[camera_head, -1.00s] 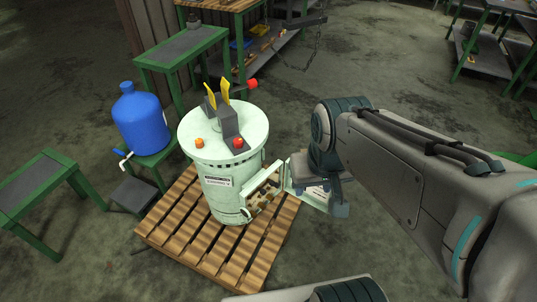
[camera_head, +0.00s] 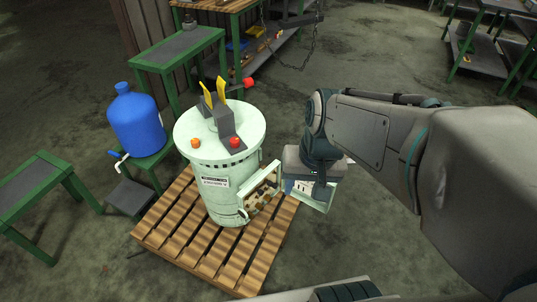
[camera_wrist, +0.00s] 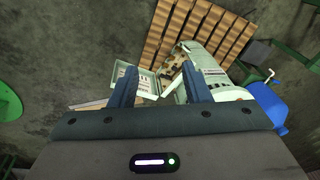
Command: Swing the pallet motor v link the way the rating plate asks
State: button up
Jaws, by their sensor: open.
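The pale green pallet motor (camera_head: 212,177) stands upright on a wooden pallet (camera_head: 180,262). Its side terminal box (camera_head: 262,192) is open and holds small brown and cream parts; it also shows in the wrist view (camera_wrist: 178,58). I cannot tell the v link apart among these parts. The open door (camera_head: 313,197) carries a pale printed plate, too small to read, also in the wrist view (camera_wrist: 135,79). A white label (camera_head: 215,182) is on the motor's body. My gripper (camera_wrist: 157,70) is open and empty, its fingers over the door and box area, apparently touching nothing.
A blue water drum (camera_head: 137,122) stands on a green stand left of the motor. Green benches (camera_head: 180,48) stand behind and at the far left (camera_head: 40,195). Floor right of the pallet is clear.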

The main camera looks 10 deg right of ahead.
jog(key=w+a+f+m+g+y+b, duration=0.2)
jog(key=w+f+m+y+b, duration=0.5)
jog(key=f, duration=0.6)
jog(key=m+t+y+b, duration=0.4)
jog(key=m+t+b, duration=1.1)
jog(key=m, duration=0.8)
send_near(276, 187)
jog(key=shift+g, duration=0.3)
jog(key=b+x, duration=0.3)
jog(key=x, duration=0.5)
jog(key=shift+w+d, duration=0.1)
jog(key=shift+w, duration=0.2)
grip_shut()
